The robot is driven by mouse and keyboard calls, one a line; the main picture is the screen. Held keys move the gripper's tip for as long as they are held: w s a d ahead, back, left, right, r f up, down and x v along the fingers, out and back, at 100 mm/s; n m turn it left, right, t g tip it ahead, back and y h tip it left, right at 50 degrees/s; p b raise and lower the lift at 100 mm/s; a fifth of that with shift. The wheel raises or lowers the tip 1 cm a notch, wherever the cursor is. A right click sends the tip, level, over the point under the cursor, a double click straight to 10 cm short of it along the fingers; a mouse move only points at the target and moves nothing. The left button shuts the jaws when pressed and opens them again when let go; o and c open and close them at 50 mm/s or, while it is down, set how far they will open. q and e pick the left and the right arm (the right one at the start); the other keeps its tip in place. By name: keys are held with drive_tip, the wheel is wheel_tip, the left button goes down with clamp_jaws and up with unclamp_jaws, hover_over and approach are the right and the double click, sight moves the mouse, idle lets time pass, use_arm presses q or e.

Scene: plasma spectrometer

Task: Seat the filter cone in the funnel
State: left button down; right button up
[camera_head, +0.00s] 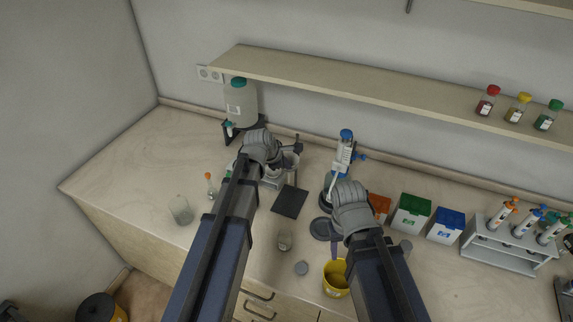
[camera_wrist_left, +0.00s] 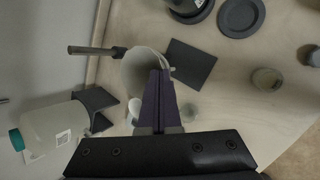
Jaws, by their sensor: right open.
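A pale funnel (camera_wrist_left: 138,72) shows in the left wrist view, beside a dark clamp arm. In the head view the funnel (camera_head: 291,160) is mostly hidden behind my left gripper (camera_head: 272,172). In the left wrist view my left gripper (camera_wrist_left: 160,74) has its purple fingers together, tips at the funnel's rim. They appear to pinch the thin white filter cone (camera_wrist_left: 172,70), of which only a sliver shows; how deep it sits I cannot tell. My right gripper (camera_head: 335,248) is open and empty above the table, near a yellow cup.
A dark square plate (camera_head: 289,202) lies in front of the funnel stand. A large bottle (camera_head: 241,103) stands behind on the left. A shelf (camera_head: 380,88) overhangs the back.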

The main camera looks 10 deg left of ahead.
use_arm(q)
drive_tip(key=c, duration=1.6)
unclamp_jaws()
drive_tip(key=c, duration=1.1)
unclamp_jaws()
drive_tip(key=shift+o, duration=0.2)
drive_tip(key=p+v, duration=0.6)
drive_tip(key=v, duration=0.2)
drive_tip(key=shift+s+f, duration=0.1)
